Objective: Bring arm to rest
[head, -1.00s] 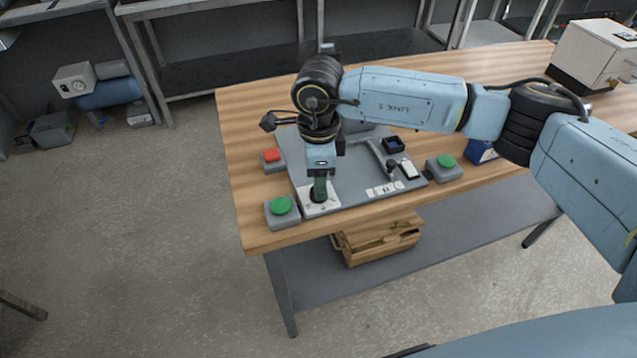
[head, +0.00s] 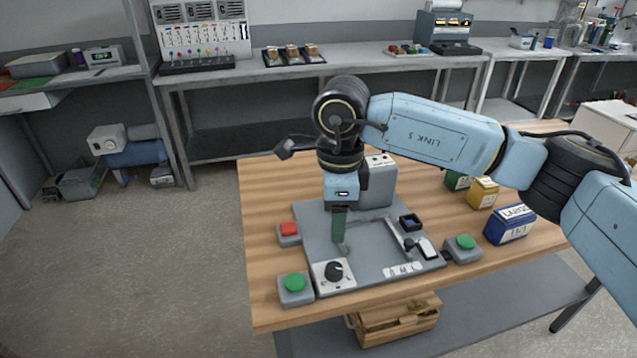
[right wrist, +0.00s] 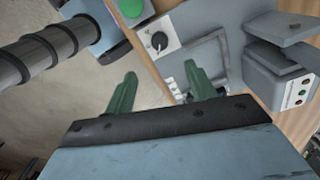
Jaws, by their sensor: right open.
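My right arm reaches in from the right in the head view. Its gripper (head: 341,249) points down above the grey panel (head: 370,270) on the wooden table, behind the black knob (head: 333,271) on its white plate. In the right wrist view the two green fingers of the right gripper (right wrist: 160,95) are spread apart with nothing between them. The knob also shows there (right wrist: 159,41), beyond the fingertips and apart from them. My left gripper is not in view.
Green buttons (head: 295,283) (head: 465,242) flank the panel; a red button (head: 289,229) is at its left. A grey machine (head: 377,185) stands behind it. Blue (head: 511,224), yellow (head: 482,193) and green (head: 457,181) boxes stand right. A wooden crate (head: 396,325) is below the table.

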